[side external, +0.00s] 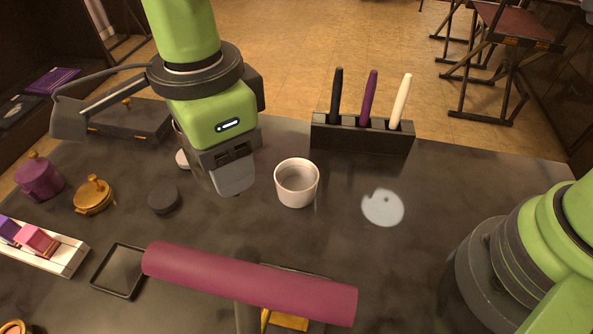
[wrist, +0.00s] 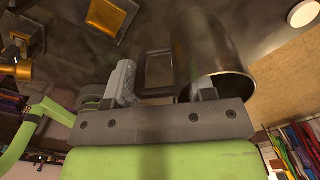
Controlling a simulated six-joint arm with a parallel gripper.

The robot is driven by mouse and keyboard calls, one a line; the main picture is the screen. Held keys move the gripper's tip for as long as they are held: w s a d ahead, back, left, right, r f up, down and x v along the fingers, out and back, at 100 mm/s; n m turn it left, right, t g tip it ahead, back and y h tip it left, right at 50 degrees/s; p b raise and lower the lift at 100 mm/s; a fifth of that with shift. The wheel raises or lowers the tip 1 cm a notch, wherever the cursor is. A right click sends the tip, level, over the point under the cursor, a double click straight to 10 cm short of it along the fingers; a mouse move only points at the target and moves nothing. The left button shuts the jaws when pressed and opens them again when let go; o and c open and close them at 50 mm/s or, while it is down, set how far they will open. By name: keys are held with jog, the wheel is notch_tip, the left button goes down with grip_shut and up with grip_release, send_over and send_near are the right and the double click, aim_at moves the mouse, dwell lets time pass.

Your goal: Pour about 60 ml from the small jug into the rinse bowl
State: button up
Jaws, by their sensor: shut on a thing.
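The rinse bowl appears to be the small white round vessel (side external: 297,190), standing upright on the dark table just right of my gripper (side external: 232,178) in the side view. Its inside looks pale grey; I cannot tell whether it holds liquid. In the wrist view, the small jug appears as a dark, shiny metal cylinder (wrist: 220,45) with its dark round opening toward the camera. My gripper (wrist: 163,85) is shut on it, with the right finger at the opening. The exact grip is unclear. In the side view the jug is mostly hidden behind my gripper.
A black holder (side external: 360,135) with three pens stands behind the bowl. A flat white disc (side external: 382,207) lies to its right. A maroon roll (side external: 250,285) crosses the front. A black puck (side external: 165,200), gold pot (side external: 93,197) and purple pot (side external: 40,178) are left.

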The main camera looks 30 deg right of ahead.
notch_tip(320, 180, down, 11)
jog(key=shift+f, duration=0.15)
jog(key=shift+d, duration=0.1)
dwell(0.3)
jog(key=shift+d+r+y, duration=0.25)
jog(key=shift+d+y, duration=0.85)
jog(key=shift+y, duration=0.4)
jog(key=shift+w+d+f+y, duration=0.1)
jog(key=shift+d+f+y, duration=0.1)
jog(key=shift+d+y, duration=1.7)
jog(key=shift+r+y, duration=0.5)
jog(key=shift+y, duration=0.6)
jog(key=shift+r+y, duration=0.1)
jog(key=shift+y, duration=0.3)
jog(key=shift+d+y, duration=0.1)
jog(key=shift+y, duration=0.4)
jog(key=shift+f+y, duration=0.55)
jog(key=shift+y, duration=0.35)
